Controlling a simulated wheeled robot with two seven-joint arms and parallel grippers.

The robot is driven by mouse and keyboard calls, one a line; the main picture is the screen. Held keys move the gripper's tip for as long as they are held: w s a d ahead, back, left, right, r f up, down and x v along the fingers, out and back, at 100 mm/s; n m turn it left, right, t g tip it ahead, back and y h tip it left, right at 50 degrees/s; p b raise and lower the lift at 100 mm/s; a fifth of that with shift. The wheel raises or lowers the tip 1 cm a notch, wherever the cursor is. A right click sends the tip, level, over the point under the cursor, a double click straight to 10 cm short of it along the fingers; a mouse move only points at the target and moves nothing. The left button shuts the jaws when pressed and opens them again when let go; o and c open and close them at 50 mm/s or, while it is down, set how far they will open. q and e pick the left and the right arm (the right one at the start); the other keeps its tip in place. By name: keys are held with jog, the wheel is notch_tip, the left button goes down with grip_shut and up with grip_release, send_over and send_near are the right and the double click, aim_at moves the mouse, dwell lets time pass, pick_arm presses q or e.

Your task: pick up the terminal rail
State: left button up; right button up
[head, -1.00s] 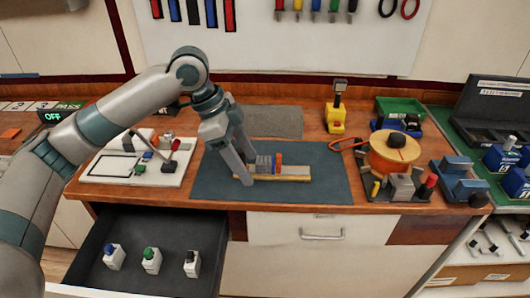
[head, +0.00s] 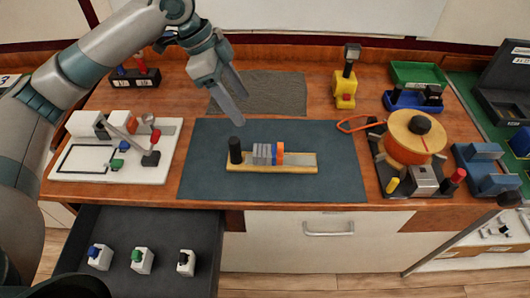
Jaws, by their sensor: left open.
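The terminal rail (head: 300,161) lies on the dark blue-grey mat (head: 335,186) in the middle of the bench. It is a flat yellowish bar. It carries a black upright knob (head: 235,150) at its left end and grey and orange blocks (head: 268,154) near its middle. My left gripper (head: 239,107) is open and empty, above and behind the rail's left part. Its fingers point down to the right and appear apart from the rail. My right gripper is not in view.
An open drawer (head: 100,222) with several small capped blocks juts out at the front left. A white board with a lever (head: 75,185) stands left of the mat. An orange spool (head: 408,145) and a blue fixture (head: 487,172) stand to the right. The mat's right part is clear.

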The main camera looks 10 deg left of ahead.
pick_arm(q)
jog(key=p, duration=0.3)
send_over(263, 150)
jog(key=a, duration=0.2)
jog(key=f, duration=1)
jog(key=shift+s+d+f, duration=0.1)
jog(key=shift+d+f, duration=0.05)
jog(key=shift+d, duration=0.1)
jog(key=shift+d+f, duration=0.2)
jog(key=shift+f, duration=0.35)
jog(key=shift+f+p, duration=0.1)
jog(key=shift+p, duration=0.2)
jog(key=shift+f, duration=0.25)
jog(key=p+x, duration=0.1)
jog(key=x, duration=0.1)
jog(key=p+x, duration=0.1)
jog(key=shift+s+a+f, duration=0.1)
jog(key=shift+a+f, duration=0.1)
jog(key=shift+f, duration=0.3)
jog(key=shift+d+f, duration=0.15)
jog(key=shift+f, duration=0.2)
